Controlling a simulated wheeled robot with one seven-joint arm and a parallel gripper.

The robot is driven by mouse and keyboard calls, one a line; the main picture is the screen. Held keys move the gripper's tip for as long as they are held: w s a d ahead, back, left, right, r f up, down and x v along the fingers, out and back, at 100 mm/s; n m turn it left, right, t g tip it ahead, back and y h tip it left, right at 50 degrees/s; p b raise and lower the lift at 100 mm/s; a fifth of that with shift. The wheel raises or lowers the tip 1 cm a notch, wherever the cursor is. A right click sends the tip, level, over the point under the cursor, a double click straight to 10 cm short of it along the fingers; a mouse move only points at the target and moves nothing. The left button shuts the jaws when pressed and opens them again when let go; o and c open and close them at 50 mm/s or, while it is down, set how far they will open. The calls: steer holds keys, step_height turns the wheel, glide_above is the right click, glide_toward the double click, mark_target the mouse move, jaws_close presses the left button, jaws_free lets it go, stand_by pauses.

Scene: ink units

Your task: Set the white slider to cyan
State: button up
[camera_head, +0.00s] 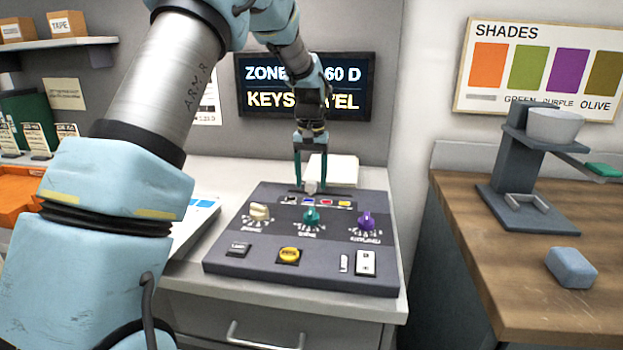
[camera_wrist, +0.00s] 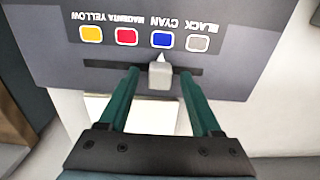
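The white slider (camera_wrist: 160,74) sits in a dark slot (camera_wrist: 105,67) on the grey control panel (camera_wrist: 240,70). Its pointed tip lines up with the blue swatch (camera_wrist: 162,40) under the word CYAN in the wrist view. My gripper (camera_wrist: 158,80) is open, with one green finger on each side of the slider. Gaps show between both fingers and the slider. In the head view my gripper (camera_head: 311,183) reaches down at the panel's back edge, and the slider (camera_head: 311,187) shows between its fingertips.
Grey (camera_wrist: 198,43), red (camera_wrist: 126,36) and yellow (camera_wrist: 91,34) swatches line the slot. A pale block (camera_head: 340,167) lies behind the panel.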

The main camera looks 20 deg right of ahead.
mark_target(311, 181)
step_height(311, 181, up, 11)
steer(key=b, duration=0.1)
steer(key=shift+b, duration=0.4)
steer(key=shift+f, duration=0.15)
stand_by(0.4)
